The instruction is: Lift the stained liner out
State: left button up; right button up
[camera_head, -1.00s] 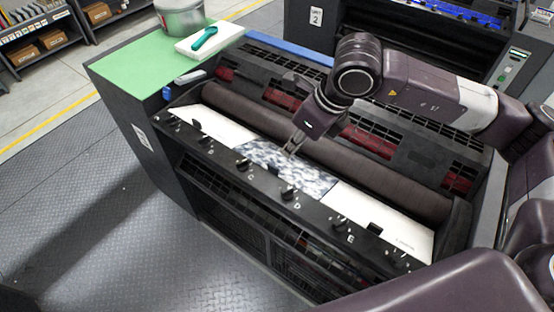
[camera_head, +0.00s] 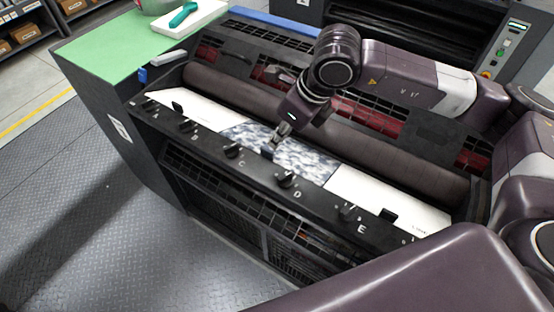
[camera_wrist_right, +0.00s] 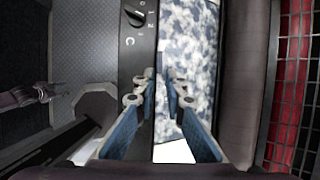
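The liner is a long white sheet (camera_head: 370,195) in the trough along the front of the ink unit. A blue-grey mottled stain (camera_head: 305,158) covers its middle; the stained part (camera_wrist_right: 188,40) also shows in the wrist view. My right gripper (camera_head: 274,146) is low over the liner's front edge, near a small dark tab (camera_head: 267,153). In the wrist view its two fingers (camera_wrist_right: 164,90) are apart, with no clear grip on anything. A part that looks like my left gripper (camera_wrist_right: 42,93) shows small at the wrist view's left edge; its opening is unclear.
A dark rail with lettered knobs (camera_head: 286,179) runs in front of the liner. A dark roller (camera_head: 390,152) lies behind it. A green top (camera_head: 120,45) at the left carries a white tray (camera_head: 195,15) with a teal tool. The floor at the left is clear.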

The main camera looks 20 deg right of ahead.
aim_at(268, 150)
jog(key=shift+w+a+f, duration=0.1)
jog(key=shift+a+f, duration=0.05)
jog(key=shift+f, duration=0.2)
jog(key=shift+w+a+f+p, duration=0.1)
jog(key=shift+w+f+p, duration=0.05)
jog(key=shift+f+p, duration=0.25)
jog(key=p+x, duration=0.2)
jog(key=x, duration=0.2)
jog(key=shift+w+a+p, duration=0.1)
jog(key=shift+w+p, duration=0.05)
jog(key=shift+p, duration=0.15)
jog(key=shift+w+f, duration=0.15)
jog(key=shift+f, duration=0.3)
grip_shut()
pick_arm(q)
notch_tip(268, 150, up, 4)
jog(key=shift+s+f, duration=0.15)
pick_arm(e)
jog(key=shift+r, duration=0.15)
